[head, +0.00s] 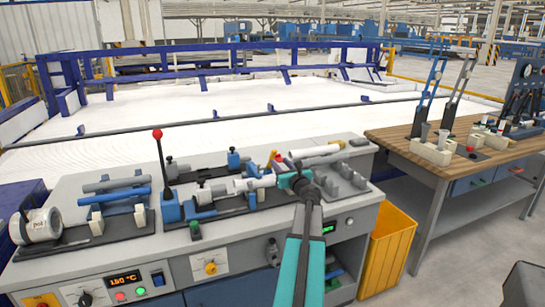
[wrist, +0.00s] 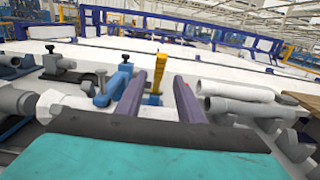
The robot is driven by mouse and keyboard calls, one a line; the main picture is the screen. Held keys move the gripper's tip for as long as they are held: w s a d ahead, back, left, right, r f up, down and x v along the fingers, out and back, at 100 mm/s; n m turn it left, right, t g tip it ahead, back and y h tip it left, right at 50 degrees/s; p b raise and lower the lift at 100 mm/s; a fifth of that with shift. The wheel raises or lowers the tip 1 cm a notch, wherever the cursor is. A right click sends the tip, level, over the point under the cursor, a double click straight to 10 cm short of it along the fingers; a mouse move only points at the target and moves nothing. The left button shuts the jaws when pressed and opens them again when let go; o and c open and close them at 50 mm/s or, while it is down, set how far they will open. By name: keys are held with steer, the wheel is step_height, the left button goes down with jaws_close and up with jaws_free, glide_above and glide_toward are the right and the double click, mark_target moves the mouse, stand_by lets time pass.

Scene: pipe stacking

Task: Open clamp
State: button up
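The clamp appears to be the upright yellow-orange handle (head: 275,157) with a red part, at the middle of the grey workbench. In the wrist view the yellow handle (wrist: 155,88) stands upright, seen between my fingers and beyond them. My gripper (head: 288,177) is over the bench just in front of this handle, pointing away from my body. In the wrist view its two purple fingers (wrist: 170,75) are apart with nothing held between them. I cannot tell whether a finger touches the handle. The foot of the clamp is hidden behind my gripper in the head view.
A blue clamp (head: 233,160) stands left of my gripper. A tall red-knobbed lever (head: 158,150) stands further left. White and grey pipes (head: 315,150) lie on supports to the right. A yellow bin (head: 388,252) stands beside the bench, near a wooden-topped table (head: 440,150).

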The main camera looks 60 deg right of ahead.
mark_target(274, 156)
steer(key=shift+p+x, duration=0.35)
steer(key=shift+x, duration=3.85)
jaws_close()
